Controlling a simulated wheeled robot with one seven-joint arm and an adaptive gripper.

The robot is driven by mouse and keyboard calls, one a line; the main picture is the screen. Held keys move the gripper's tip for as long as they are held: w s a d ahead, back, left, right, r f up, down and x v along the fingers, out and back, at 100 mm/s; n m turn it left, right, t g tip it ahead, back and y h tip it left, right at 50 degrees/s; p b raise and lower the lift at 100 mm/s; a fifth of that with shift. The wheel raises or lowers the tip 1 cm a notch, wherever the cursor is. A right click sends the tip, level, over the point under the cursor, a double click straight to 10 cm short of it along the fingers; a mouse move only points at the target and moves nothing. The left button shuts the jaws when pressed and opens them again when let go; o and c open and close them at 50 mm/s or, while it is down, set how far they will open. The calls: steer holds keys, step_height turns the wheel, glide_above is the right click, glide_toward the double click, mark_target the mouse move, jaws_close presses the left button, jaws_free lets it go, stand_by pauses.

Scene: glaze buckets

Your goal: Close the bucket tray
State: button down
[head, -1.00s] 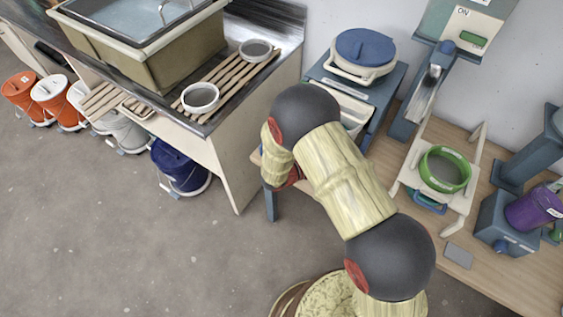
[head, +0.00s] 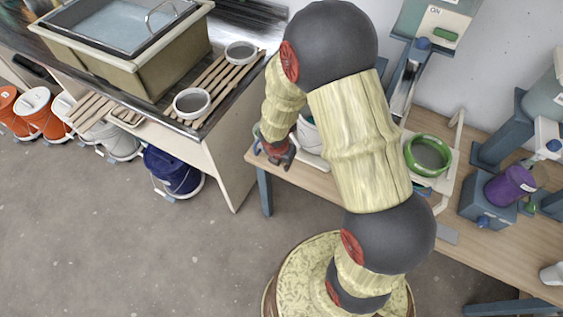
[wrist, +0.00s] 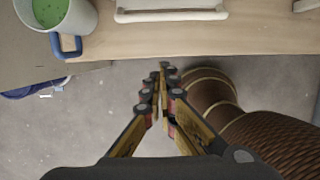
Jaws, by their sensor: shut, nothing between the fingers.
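My gripper (head: 284,158) hangs beside the front edge of the wooden table in the head view. In the wrist view its fingers (wrist: 162,72) are together and empty, over the floor just short of the table edge. A white tray with a raised front bar (wrist: 170,14) lies at the table's edge beyond the fingertips, apart from them. It is cut off by the frame, so I cannot tell how far out it is. A white bucket with green glaze and a blue handle (wrist: 68,16) stands left of it. In the head view my arm hides most of this area.
The wooden table (head: 325,185) carries a green-rimmed bucket (head: 427,155) on a white holder and a purple bucket (head: 510,185). A sink counter (head: 215,150) stands left, with a dark blue bucket (head: 172,170) on the floor. The floor in front (head: 150,250) is clear.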

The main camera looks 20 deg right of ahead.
steer(key=w+d+f+b, duration=0.1)
steer(key=f, duration=0.2)
steer(key=w+d+f+b, duration=0.1)
steer(key=f, duration=0.2)
steer(key=w+d+f+b, duration=0.1)
steer(key=w+d+f, duration=0.1)
steer(key=f, duration=0.1)
steer(key=shift+w+d, duration=0.25)
steer(key=shift+d, duration=0.1)
